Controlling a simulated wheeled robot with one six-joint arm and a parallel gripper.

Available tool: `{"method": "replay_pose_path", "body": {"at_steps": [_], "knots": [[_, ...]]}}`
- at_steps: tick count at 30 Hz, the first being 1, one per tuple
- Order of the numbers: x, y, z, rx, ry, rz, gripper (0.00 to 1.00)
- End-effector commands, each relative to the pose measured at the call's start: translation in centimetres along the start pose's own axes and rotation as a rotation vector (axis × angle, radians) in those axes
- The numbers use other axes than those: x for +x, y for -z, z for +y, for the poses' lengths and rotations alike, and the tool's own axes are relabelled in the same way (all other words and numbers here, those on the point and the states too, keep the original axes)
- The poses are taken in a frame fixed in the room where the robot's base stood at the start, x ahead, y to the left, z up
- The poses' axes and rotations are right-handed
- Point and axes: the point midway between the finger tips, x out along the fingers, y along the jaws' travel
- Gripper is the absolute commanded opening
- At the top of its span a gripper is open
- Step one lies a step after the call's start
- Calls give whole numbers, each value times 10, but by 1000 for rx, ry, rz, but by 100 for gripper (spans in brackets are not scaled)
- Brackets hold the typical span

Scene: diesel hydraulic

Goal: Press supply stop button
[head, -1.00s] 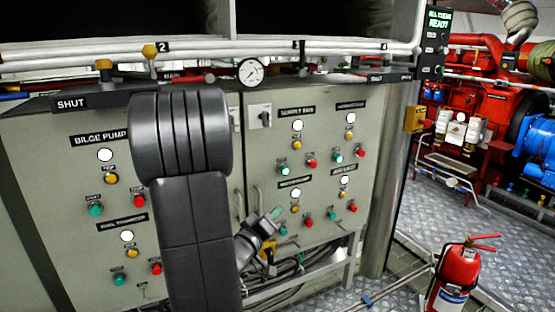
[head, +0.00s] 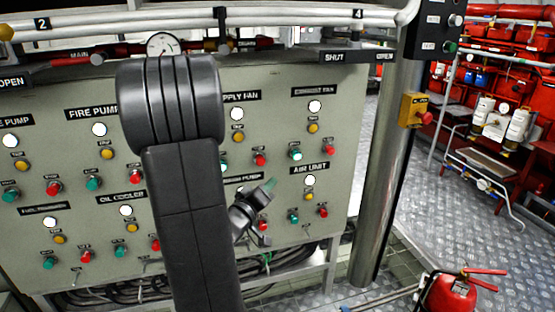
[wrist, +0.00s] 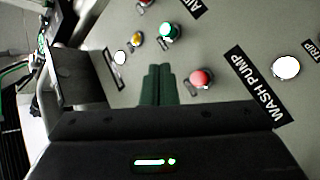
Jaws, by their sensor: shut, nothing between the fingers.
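The supply fan label (head: 240,96) is partly hidden by my arm in the head view. Below it are a white lamp (head: 237,114), an amber button (head: 239,138) and the red supply stop button (head: 260,159). The red button also shows in the wrist view (wrist: 200,77), beside the wash pump label (wrist: 258,85). My gripper (head: 268,187) is shut and empty, in front of the panel below the red button in the head view. In the wrist view its green fingertips (wrist: 158,72) appear left of the red button, apart from it in the picture.
The exhaust fan's lit green button (head: 295,154) is close on the right. The air unit controls (head: 310,180) are below it. A steel post (head: 385,170) with a yellow box (head: 414,110) stands right of the panel. A fire extinguisher (head: 450,298) is on the floor at lower right.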

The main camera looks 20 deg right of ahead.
Motion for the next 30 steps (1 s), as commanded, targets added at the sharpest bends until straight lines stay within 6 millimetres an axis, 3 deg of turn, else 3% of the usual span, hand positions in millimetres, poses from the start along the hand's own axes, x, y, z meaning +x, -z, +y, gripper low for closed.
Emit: {"method": "replay_pose_path", "body": {"at_steps": [17,30], "knots": [[4,3,-3,0,0,0,0],[44,32,-32,0,1,0,0]]}}
